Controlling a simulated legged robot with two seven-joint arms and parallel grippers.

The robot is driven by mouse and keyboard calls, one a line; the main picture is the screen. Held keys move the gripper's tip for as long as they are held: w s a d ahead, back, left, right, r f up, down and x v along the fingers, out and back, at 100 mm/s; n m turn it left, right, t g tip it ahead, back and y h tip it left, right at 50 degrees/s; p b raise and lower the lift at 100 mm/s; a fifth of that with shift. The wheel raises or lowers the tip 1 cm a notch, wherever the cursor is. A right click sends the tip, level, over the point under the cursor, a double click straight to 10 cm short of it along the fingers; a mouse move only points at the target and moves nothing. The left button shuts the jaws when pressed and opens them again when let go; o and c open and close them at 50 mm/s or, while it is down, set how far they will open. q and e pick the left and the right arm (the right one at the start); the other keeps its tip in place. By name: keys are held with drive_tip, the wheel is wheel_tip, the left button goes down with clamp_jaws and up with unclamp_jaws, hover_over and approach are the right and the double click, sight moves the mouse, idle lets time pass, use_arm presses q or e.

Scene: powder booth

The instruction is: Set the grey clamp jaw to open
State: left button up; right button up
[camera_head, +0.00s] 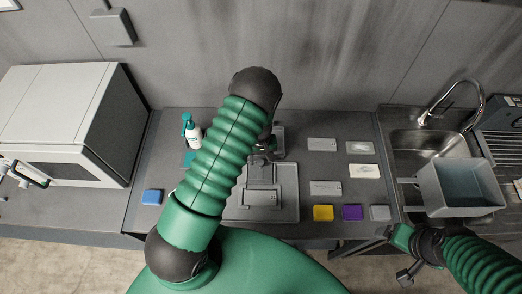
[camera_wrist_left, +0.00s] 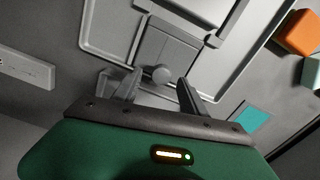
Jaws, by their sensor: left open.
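The grey clamp jaw (camera_wrist_left: 170,45) is a flat block with a round knob (camera_wrist_left: 161,74) at its near edge, on a grey fixture plate (camera_wrist_left: 98,38). In the head view the plate (camera_head: 287,205) lies on the bench, partly behind my left arm. My left gripper (camera_wrist_left: 159,84) is open, its two fingers on either side of the knob; contact cannot be told. In the head view this gripper (camera_head: 267,146) is small and mostly hidden by my arm. My right arm shows at the lower right; its fingers are not clear.
A grey bin (camera_head: 461,188) stands by the sink (camera_head: 415,145), close to my right arm. A white bottle (camera_head: 193,135) stands left of my left arm. Blue (camera_head: 152,197), yellow (camera_head: 323,212) and purple (camera_head: 352,212) blocks line the bench front. A white oven-like box (camera_head: 65,120) is at left.

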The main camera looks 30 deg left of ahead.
use_arm(q)
wheel_tip(320, 180, up, 16)
drive_tip(key=b, duration=0.3)
drive_tip(key=shift+b, duration=0.3)
drive_tip(key=shift+f, duration=0.1)
